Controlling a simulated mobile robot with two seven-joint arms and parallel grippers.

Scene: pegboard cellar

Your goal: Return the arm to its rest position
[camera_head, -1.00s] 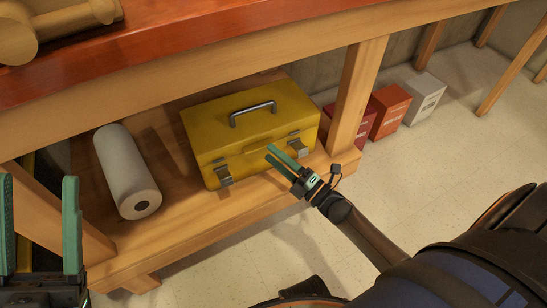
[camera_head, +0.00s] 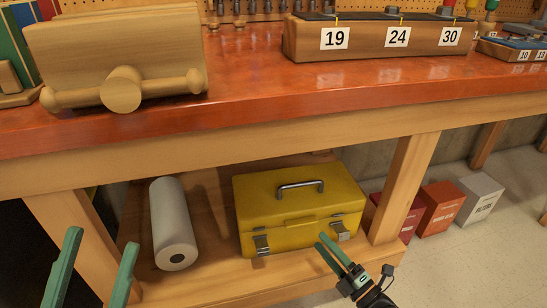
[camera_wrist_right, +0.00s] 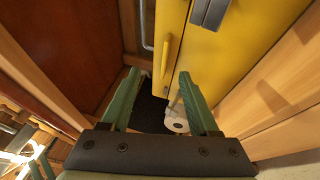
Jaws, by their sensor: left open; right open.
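My right gripper (camera_head: 333,249) is open and empty, its green fingers in front of the right front of the yellow toolbox (camera_head: 285,219) in the head view. In the right wrist view, my right gripper's fingers (camera_wrist_right: 158,90) stand apart with nothing between them, and the yellow toolbox (camera_wrist_right: 222,60) is close beyond them. I cannot tell whether a finger touches the toolbox. My left gripper (camera_head: 101,250) is open and empty at the lower left of the head view, in front of the bench's left leg.
The toolbox and a white paper roll (camera_head: 172,225) sit on the lower shelf (camera_head: 215,283) under a red-topped workbench (camera_head: 250,75). A wooden vise (camera_head: 120,65) and a numbered block (camera_head: 375,42) are on top. Red and white boxes (camera_head: 478,199) stand on the floor at right.

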